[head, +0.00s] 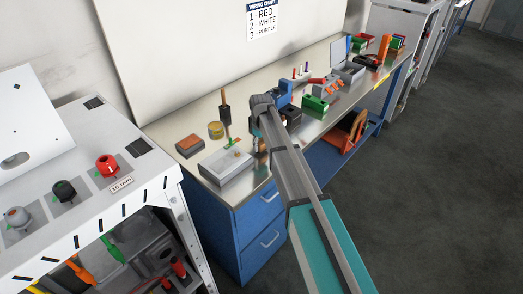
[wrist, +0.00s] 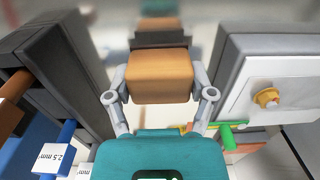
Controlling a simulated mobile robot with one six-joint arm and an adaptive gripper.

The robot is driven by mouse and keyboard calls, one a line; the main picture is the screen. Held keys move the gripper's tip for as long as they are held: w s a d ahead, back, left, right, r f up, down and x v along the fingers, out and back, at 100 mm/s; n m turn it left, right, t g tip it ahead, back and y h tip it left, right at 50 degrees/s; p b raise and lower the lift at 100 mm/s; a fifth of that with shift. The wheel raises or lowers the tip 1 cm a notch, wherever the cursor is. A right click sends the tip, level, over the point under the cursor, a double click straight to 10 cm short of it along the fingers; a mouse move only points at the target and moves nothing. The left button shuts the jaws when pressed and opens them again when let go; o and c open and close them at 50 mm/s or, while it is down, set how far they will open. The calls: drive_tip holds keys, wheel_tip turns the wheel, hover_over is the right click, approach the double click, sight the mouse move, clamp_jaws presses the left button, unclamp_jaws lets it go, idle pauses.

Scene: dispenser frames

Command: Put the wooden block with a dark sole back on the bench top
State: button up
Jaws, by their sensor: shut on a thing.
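The wooden block with a dark sole (wrist: 160,78) is between the two fingers of my gripper (wrist: 160,97) in the wrist view. Its orange-brown body faces the camera and its dark sole is at the far side. My gripper is shut on it. In the head view my gripper (head: 261,136) is low over the steel bench top (head: 222,123), beyond the white box, with a small brown part showing under it. I cannot tell whether the sole touches the bench top.
The white box with an orange knob (wrist: 267,97) is close on the right, and a dark grey holder (wrist: 58,70) close on the left. On the bench stand a flat brown block (head: 189,145), a yellow tin (head: 216,130) and a green box (head: 315,104). Bare steel shows around the tin.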

sight(261, 141)
drive_tip(key=shift+f, duration=0.55)
drive_tip(key=shift+f+b, duration=0.15)
drive_tip(key=shift+b, duration=0.3)
drive_tip(key=o, duration=1)
drive_tip(key=shift+c, duration=0.2)
wheel_tip(261, 141, up, 12)
drive_tip(key=p, duration=1.2)
drive_tip(key=shift+r, duration=0.2)
